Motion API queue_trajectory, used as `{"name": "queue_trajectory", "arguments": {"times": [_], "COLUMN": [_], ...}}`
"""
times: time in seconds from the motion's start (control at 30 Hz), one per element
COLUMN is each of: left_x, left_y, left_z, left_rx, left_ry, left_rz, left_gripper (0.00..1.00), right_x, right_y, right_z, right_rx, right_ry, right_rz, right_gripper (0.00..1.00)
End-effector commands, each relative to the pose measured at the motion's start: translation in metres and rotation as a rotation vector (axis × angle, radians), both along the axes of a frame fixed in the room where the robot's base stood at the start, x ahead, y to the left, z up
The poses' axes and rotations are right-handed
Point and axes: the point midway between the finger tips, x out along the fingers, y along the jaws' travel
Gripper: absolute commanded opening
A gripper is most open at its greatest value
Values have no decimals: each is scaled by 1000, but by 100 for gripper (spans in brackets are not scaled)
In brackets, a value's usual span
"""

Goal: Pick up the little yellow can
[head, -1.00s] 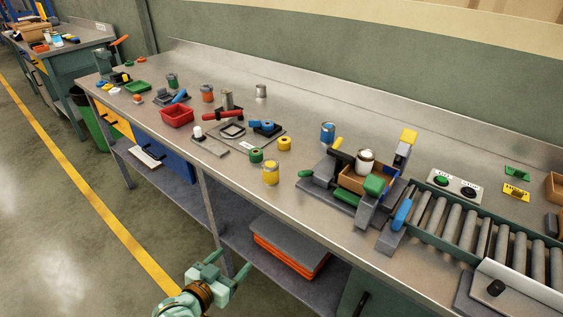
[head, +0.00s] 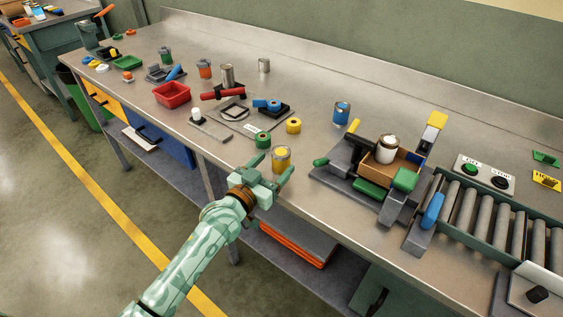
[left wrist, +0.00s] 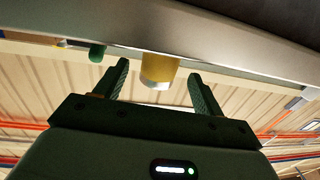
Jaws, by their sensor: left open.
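The little yellow can (head: 281,158) stands upright near the front edge of the steel bench in the head view. My left gripper (head: 270,168) is open at the bench's front edge, with its two fingers pointing towards the can. In the left wrist view the yellow can (left wrist: 158,70) shows between the two open fingers (left wrist: 160,84), a little beyond them; no grip on it shows. The lower part of the can is partly hidden by the gripper in the head view. My right gripper is not in view.
A clamp fixture with a wooden box (head: 378,160) stands to the right, beside the roller conveyor (head: 480,223). A red bin (head: 172,95) sits to the left.

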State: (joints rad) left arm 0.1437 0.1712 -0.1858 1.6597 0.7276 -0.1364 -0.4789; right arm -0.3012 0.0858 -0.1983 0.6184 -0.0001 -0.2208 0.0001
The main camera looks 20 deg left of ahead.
Motion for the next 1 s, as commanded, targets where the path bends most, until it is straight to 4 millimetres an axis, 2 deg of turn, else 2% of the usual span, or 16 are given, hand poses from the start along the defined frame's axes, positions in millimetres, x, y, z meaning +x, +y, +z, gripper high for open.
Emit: {"name": "queue_trajectory", "arguments": {"times": [0.17, 0.43, 0.73, 0.9, 0.93, 1.0], "left_x": [14, 54, 60, 59, 59, 59], "left_y": [-4, -14, -16, -16, -16, -15], "left_z": [0, 2, 5, 5, 5, 5], "left_rx": [-2, -2, 0, 0, 0, -1], "left_ry": [1, 1, 1, 1, 1, 0], "left_rz": [0, 0, 0, 0, 0, 0], "left_gripper": [69, 69, 69, 22, 17, 17], "right_x": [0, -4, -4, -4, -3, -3], "right_y": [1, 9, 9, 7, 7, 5], "right_z": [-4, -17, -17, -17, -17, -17], "right_rx": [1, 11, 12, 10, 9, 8], "right_ry": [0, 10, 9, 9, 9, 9], "right_rz": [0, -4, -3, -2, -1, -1], "right_gripper": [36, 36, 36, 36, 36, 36]}}
